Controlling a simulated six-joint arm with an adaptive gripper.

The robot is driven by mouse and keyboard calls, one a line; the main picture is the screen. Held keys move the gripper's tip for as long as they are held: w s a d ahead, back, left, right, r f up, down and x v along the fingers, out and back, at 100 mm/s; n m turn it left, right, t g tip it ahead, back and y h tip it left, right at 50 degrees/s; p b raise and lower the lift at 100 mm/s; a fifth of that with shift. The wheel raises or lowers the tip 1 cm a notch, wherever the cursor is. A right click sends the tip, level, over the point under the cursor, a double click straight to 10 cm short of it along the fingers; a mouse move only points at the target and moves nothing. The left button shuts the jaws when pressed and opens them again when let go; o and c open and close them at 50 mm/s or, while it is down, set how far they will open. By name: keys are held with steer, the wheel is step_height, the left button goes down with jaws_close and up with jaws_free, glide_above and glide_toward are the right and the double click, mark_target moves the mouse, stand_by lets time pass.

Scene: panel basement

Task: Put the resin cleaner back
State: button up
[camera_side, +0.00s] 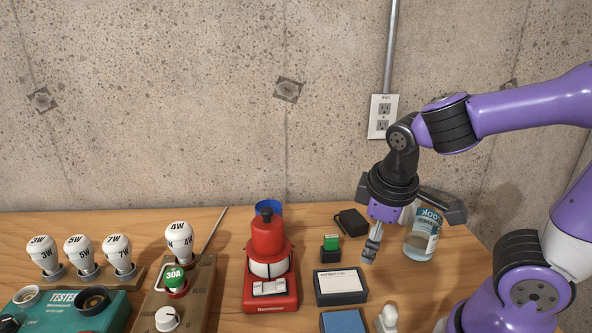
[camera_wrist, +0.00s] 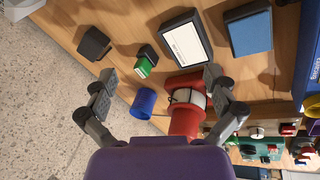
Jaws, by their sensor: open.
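No label reading resin cleaner is legible. A clear bottle with a teal and white label (camera_side: 422,238) stands at the right of the table, partly behind my arm. A red-topped item with a white middle (camera_side: 267,240) stands on a red base at the centre; it also shows in the wrist view (camera_wrist: 186,108). My gripper (camera_side: 371,244) is above the table, left of the clear bottle, pointing down. In the wrist view my gripper (camera_wrist: 160,76) has its fingers wide apart with nothing held between them.
A blue cup (camera_wrist: 144,103), a green-topped block (camera_side: 330,243), a black box (camera_side: 351,222), a white-labelled box (camera_side: 340,285) and a blue box (camera_side: 343,321) are nearby. Bulbs on a wooden rack, a fuse board (camera_side: 188,305) and a green tester (camera_side: 72,310) fill the left. A concrete wall stands behind.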

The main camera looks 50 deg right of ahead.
steer(key=a+r+m+t+y, duration=0.2)
steer(key=a+r+m+t, duration=0.1)
steer(key=r, duration=0.2)
steer(key=shift+a+r, duration=0.15)
steer(key=shift+r, duration=0.15)
